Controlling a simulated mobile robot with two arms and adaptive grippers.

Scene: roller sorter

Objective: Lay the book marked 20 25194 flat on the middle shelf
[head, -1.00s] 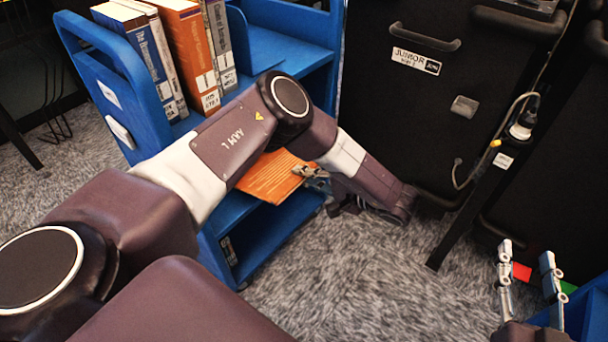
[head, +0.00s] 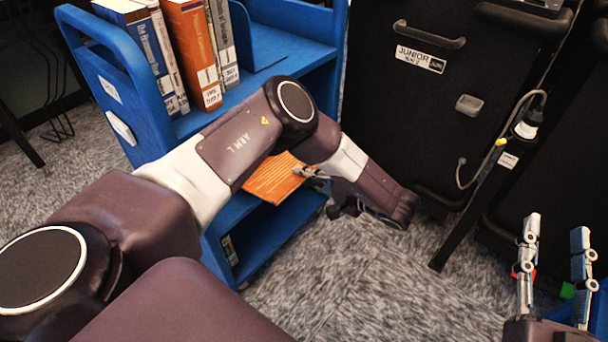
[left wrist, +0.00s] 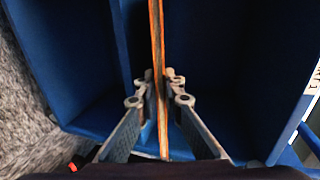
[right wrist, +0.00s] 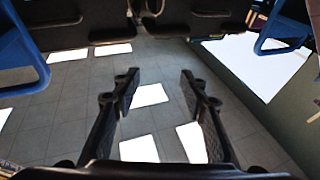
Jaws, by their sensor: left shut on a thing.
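An orange book (head: 277,178) lies roughly flat at the middle shelf of the blue cart, partly behind my left arm. Its marking cannot be read here. My left gripper (head: 312,174) is shut on the book's near edge. In the left wrist view the book (left wrist: 158,50) shows edge-on as a thin orange strip between the fingers of the left gripper (left wrist: 161,88), reaching into the blue shelf bay (left wrist: 205,40). I cannot tell whether it touches the shelf board. My right gripper (head: 553,255) is open and empty at the lower right; it also shows in the right wrist view (right wrist: 158,85).
Several upright books (head: 190,50) stand on the cart's top shelf. The cart's blue end panel (head: 105,75) is at the left. A black cabinet labelled JUNIOR (head: 410,110) stands right of the cart. Grey carpet (head: 350,270) in front is clear.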

